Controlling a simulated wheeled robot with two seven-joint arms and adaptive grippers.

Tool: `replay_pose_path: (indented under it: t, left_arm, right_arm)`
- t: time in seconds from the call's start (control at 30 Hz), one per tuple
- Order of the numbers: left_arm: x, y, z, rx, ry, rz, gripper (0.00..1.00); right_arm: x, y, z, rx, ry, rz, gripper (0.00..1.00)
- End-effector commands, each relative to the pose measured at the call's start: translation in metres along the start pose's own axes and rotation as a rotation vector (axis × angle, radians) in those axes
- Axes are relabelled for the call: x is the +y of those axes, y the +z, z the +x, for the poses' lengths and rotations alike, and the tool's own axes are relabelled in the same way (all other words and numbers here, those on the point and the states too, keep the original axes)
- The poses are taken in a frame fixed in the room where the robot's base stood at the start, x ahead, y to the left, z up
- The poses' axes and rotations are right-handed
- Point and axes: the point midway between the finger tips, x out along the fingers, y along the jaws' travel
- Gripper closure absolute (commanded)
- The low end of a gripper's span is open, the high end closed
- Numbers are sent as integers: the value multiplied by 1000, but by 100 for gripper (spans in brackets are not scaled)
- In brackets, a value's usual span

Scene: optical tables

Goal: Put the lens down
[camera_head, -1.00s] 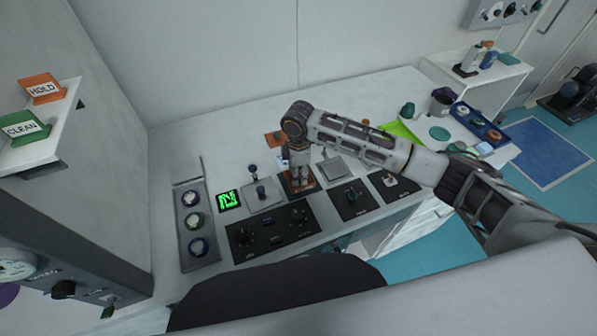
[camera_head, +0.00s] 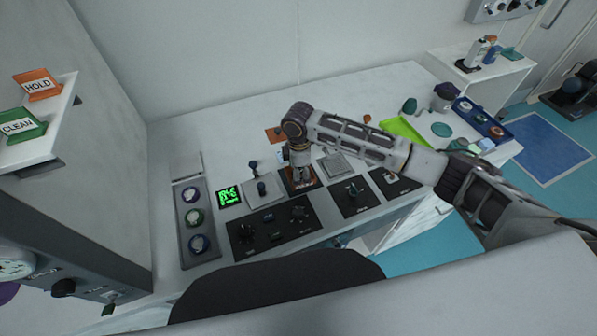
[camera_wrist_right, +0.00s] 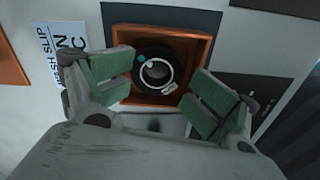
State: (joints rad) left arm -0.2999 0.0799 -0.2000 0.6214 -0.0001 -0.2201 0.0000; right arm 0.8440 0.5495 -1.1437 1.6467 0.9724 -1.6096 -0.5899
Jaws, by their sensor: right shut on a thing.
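The lens (camera_wrist_right: 156,71) is a dark ring with a clear round centre and a small blue mark. In the right wrist view it sits between the green finger pads of my right gripper (camera_wrist_right: 160,85), over an orange-rimmed square tray (camera_wrist_right: 206,48). My right gripper (camera_head: 302,178) is shut on the lens and points down over this tray in the head view. Whether the lens touches the tray floor cannot be told. In the head view the gripper hides the lens. My left gripper is not in view.
A grey rack (camera_head: 184,250) with several round pieces stands left of a green-lit display (camera_head: 228,197). Black knob panels (camera_head: 272,228) lie in front of the tray. A white printed slip (camera_wrist_right: 72,45) lies beside the tray.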

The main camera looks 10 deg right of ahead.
Motion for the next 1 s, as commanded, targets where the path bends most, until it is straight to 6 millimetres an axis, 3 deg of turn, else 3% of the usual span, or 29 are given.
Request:
replay_pose_path:
  t: [0.37, 1.0]
  left_arm:
    - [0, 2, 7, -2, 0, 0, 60]
    - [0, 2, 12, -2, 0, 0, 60]
  right_arm:
    - [2, 2, -11, -2, 3, 2, 31]
    - [2, 0, -105, 2, 5, 1, 31]
